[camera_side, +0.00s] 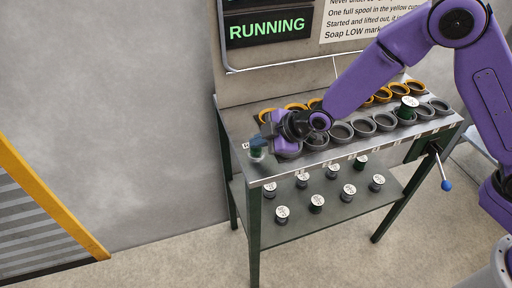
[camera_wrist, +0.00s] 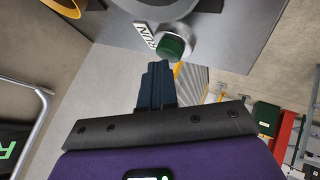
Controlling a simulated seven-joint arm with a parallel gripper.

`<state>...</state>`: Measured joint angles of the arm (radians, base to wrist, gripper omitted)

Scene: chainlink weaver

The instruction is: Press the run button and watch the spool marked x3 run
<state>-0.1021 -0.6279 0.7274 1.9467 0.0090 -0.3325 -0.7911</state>
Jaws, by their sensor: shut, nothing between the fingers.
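My gripper (camera_side: 257,150) is shut and empty at the left front corner of the machine table, pointing down. In the wrist view its closed blue fingers (camera_wrist: 155,68) end close beside the green run button (camera_wrist: 172,47). I cannot tell whether they touch it. A RUN label (camera_wrist: 145,35) lies next to the button. The display (camera_side: 267,28) reads RUNNING in green. A green spool with a white top (camera_side: 407,108) sits in a grey cup towards the right of the table. Its marking is too small to read, so I cannot tell whether it is x3.
Yellow cups (camera_side: 414,87) line the back row and grey cups (camera_side: 341,131) the front row; my arm hides some. Several spools (camera_side: 317,204) stand on the lower shelf (camera_side: 340,225). A blue-knobbed lever (camera_side: 446,185) hangs at the right end. A yellow-edged striped panel (camera_side: 45,205) is at left.

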